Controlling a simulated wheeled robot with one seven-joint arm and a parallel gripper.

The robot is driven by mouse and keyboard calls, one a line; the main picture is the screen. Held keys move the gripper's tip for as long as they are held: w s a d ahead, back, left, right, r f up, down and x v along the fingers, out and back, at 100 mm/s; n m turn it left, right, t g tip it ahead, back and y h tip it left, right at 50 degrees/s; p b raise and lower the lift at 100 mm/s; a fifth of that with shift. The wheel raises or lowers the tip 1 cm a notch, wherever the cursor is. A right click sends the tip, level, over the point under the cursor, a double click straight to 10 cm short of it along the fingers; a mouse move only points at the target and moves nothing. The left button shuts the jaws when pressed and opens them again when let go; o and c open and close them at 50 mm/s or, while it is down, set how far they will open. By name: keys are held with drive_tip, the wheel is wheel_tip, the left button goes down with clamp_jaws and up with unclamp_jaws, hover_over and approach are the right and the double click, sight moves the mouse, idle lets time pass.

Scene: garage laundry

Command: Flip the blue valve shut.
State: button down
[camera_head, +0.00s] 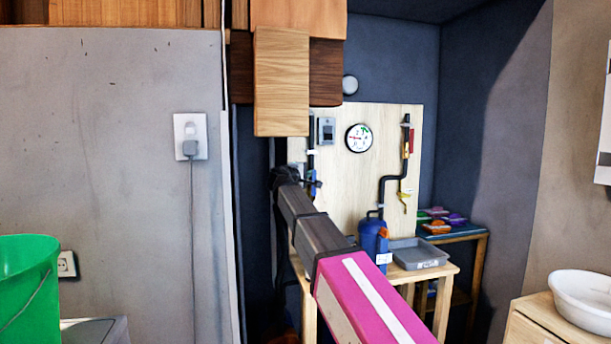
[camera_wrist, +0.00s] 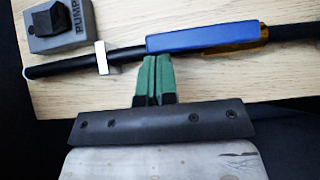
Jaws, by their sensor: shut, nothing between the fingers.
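The blue valve handle (camera_wrist: 203,36) lies along a black pipe in the wrist view, with a brass-coloured valve body (camera_wrist: 238,45) partly showing under its right end. In the head view a small bit of the blue valve (camera_head: 313,184) shows beside my gripper (camera_head: 291,173). In the wrist view my gripper's green fingers (camera_wrist: 155,72) are pressed together and empty. Their tips are right at the lower edge of the handle's left end. I cannot tell whether they touch it. In the head view my arm hides the area below the valve.
A grey box marked PUMP (camera_wrist: 62,22) with a black knob sits near the pipe, and a white clip (camera_wrist: 102,57) holds the pipe. The wooden board (camera_head: 385,130) also bears a gauge (camera_head: 359,138) and a yellow-handled valve (camera_head: 404,195). A grey tray (camera_head: 418,254) stands below.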

drive_tip(key=shift+d+r, duration=0.1)
drive_tip(key=shift+d+g, duration=0.15)
drive_tip(key=shift+g, duration=0.15)
drive_tip(key=shift+w+d+r+m, duration=0.1)
drive_tip(key=shift+d+m, duration=0.05)
drive_tip(key=shift+m, duration=0.25)
drive_tip(key=w+d+f+m+g+y, duration=0.2)
drive_tip(key=d+f+m+g+y, duration=0.1)
drive_tip(key=d+m+g+y, duration=0.2)
drive_tip(key=d+m+y, duration=0.2)
drive_tip(key=d+y, duration=0.2)
drive_tip(key=shift+w+d+f+g, duration=0.15)
drive_tip(key=shift+w+d+g, duration=0.15)
drive_tip(key=shift+w+g, duration=0.1)
drive_tip(key=shift+a, duration=0.1)
